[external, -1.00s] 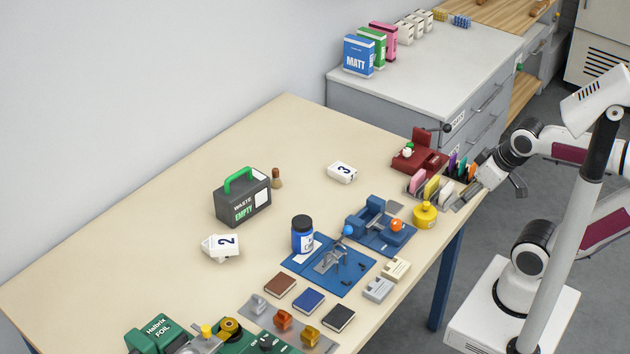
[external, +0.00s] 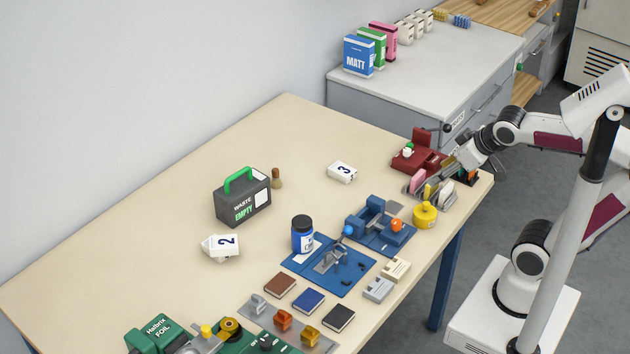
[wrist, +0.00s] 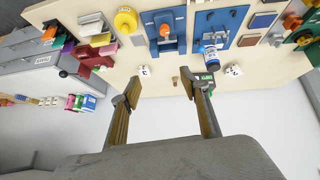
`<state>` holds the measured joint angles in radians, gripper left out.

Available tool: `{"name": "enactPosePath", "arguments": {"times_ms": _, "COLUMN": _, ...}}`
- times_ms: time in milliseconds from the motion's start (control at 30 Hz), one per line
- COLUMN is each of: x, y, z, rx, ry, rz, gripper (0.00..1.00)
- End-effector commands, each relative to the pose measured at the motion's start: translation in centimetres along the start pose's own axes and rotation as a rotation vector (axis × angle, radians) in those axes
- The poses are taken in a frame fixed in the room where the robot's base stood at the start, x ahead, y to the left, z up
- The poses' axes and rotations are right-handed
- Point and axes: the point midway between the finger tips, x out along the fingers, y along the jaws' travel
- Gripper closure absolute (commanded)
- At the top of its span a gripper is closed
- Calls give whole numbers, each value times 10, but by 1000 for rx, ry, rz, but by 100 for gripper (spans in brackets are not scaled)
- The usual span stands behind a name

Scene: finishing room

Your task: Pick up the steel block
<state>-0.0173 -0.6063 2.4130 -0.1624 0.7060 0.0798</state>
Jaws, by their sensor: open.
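A small silver-grey block, which looks like the steel block (external: 258,304), sits at the left end of a grey tray (external: 317,346) near the table's front, beside a copper-coloured and a brass-coloured block. In the wrist view a small grey shape, apparently the steel block (wrist: 276,40), shows at the upper right, well beyond the fingers. My gripper (external: 450,166) is at the far right corner of the table, above the caddy of coloured items and far from the block. In the wrist view my gripper (wrist: 165,95) is open, with nothing between its fingers.
Close to my gripper are a red vise (external: 420,153), the caddy (external: 437,204) and a yellow container (external: 424,216). A blue fixture (external: 370,225), a blue bottle (external: 302,235) and the blue mat (external: 310,275) lie between. The table's left middle is mostly clear.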

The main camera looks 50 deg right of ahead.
Motion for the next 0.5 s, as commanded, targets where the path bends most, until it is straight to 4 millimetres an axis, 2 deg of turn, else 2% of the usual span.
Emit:
{"name": "enactPosePath", "arguments": {"times_ms": 100, "x": 11, "y": 6, "z": -37, "rx": -32, "ry": 62, "rz": 29, "gripper": 55}}
{"name": "enactPosePath", "arguments": {"times_ms": 267, "x": 24, "y": 8, "z": -87, "rx": -80, "ry": 153, "rz": 54, "gripper": 55}}
{"name": "enactPosePath", "arguments": {"times_ms": 500, "x": 44, "y": -2, "z": -158, "rx": -166, "ry": 290, "rz": 58, "gripper": 55}}
